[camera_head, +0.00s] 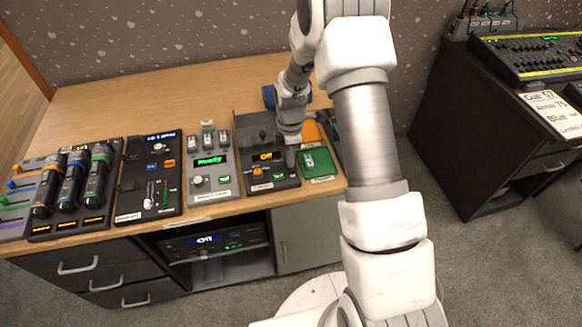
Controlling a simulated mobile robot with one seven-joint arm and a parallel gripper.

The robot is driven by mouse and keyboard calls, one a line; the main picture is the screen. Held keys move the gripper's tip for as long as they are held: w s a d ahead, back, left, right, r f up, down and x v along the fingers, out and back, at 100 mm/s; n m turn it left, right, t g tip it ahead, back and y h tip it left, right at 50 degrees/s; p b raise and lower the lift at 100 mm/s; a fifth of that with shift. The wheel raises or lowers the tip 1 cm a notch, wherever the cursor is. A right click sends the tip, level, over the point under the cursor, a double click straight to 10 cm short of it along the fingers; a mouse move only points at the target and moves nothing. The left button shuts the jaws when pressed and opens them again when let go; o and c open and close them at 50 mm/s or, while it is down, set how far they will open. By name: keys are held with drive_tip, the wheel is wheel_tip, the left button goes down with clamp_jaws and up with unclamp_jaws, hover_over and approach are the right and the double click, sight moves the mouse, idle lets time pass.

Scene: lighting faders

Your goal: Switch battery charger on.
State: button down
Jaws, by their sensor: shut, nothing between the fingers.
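My gripper (291,158) is shut and empty. It points down over the right side of a black tabletop panel (285,183) with an orange "Off" display, a small orange control (257,171) and a green-marked control (278,176). I cannot tell whether the fingertips touch the panel. A green box (319,163) lies just right of the gripper. Labels on the devices are too small to read, so I cannot tell for certain which one is the battery charger. My arm hides part of the desk's right end.
A rack unit (215,243) reading "Off" sits below.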

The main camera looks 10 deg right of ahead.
drive_tip(key=shift+f, duration=0.2)
drive_tip(key=shift+r, duration=0.15)
drive_tip(key=shift+r+p, duration=2.15)
drive_tip(key=shift+r, duration=1.25)
